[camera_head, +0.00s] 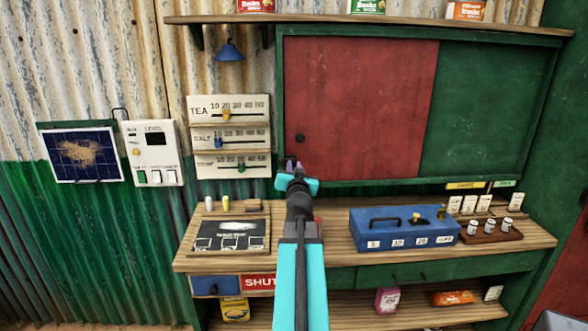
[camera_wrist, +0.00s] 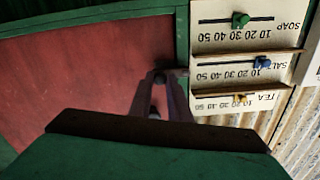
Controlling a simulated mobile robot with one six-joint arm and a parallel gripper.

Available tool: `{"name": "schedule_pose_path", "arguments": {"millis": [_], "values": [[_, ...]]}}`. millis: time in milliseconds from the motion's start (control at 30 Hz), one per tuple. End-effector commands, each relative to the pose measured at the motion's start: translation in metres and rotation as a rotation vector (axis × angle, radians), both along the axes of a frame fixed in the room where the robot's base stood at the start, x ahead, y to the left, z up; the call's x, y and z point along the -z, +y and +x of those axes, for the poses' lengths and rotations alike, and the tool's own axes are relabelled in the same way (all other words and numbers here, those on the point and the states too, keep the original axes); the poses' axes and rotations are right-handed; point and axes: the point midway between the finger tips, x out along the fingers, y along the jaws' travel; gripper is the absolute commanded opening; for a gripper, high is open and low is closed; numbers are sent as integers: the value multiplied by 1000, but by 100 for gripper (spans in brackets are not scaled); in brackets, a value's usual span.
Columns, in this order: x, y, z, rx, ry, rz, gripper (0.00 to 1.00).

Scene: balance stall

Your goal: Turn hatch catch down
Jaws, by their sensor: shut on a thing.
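The hatch has a red panel (camera_head: 365,95) with a dark round knob (camera_head: 300,137) near its lower left edge. My gripper (camera_head: 290,163) is at the panel's lower left corner, just below the knob. In the wrist view, which is upside down, my gripper's fingers (camera_wrist: 158,88) close on a small dark catch (camera_wrist: 161,77) beside the green frame. A pale short piece reaches from it towards the frame. The fingers hide most of the catch, so I cannot tell its angle.
Slider boards for tea, salt and soap (camera_head: 228,138) are close left of my gripper. A counter (camera_head: 330,243) below carries a black slate board (camera_head: 230,236), a blue box (camera_head: 400,232) and a tray of small weights (camera_head: 490,232). A shelf (camera_head: 400,24) runs above the hatch.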

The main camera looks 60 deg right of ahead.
Motion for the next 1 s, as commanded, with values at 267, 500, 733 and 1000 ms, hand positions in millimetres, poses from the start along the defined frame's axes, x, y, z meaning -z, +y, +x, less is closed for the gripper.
{"name": "schedule_pose_path", "arguments": {"millis": [267,500,733,1000], "values": [[0,-1,-1,2,-7,3,0],[0,0,-1,1,-6,3,35],[0,0,0,0,-5,3,35],[1,8,-6,0,-5,3,35]]}}
